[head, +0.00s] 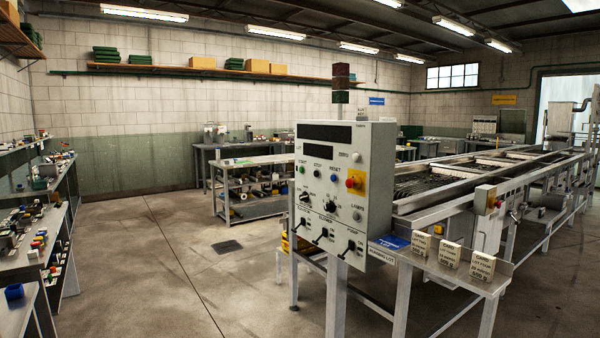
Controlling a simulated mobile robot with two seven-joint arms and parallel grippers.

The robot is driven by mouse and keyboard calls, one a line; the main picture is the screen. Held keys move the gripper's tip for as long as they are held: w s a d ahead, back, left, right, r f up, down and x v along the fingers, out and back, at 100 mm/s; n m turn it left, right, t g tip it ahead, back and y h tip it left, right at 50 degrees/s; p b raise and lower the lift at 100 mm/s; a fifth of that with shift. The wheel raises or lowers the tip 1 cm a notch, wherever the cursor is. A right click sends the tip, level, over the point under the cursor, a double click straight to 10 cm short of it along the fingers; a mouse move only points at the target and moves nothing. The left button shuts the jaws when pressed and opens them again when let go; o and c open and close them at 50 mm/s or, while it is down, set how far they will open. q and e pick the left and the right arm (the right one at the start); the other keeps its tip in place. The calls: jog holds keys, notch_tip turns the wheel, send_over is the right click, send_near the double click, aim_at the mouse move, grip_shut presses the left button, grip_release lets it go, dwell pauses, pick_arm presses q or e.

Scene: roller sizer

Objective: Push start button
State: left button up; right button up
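A grey control panel (375,190) stands upright at the end of the roller sizer (450,190). The green start button (301,169) sits at the upper left of the panel face, under a small label. To its right are a dark stop button (317,173) and a blue reset button (334,178). A red mushroom button (351,183) on a yellow plate is farther right. I cannot tell whether the start button is pressed in. Neither of my grippers is in view.
A metal ledge (440,265) with small white cards juts out at the panel's lower right. Shelves with coloured parts (45,210) line the left wall, and a workbench (250,161) stands behind the panel.

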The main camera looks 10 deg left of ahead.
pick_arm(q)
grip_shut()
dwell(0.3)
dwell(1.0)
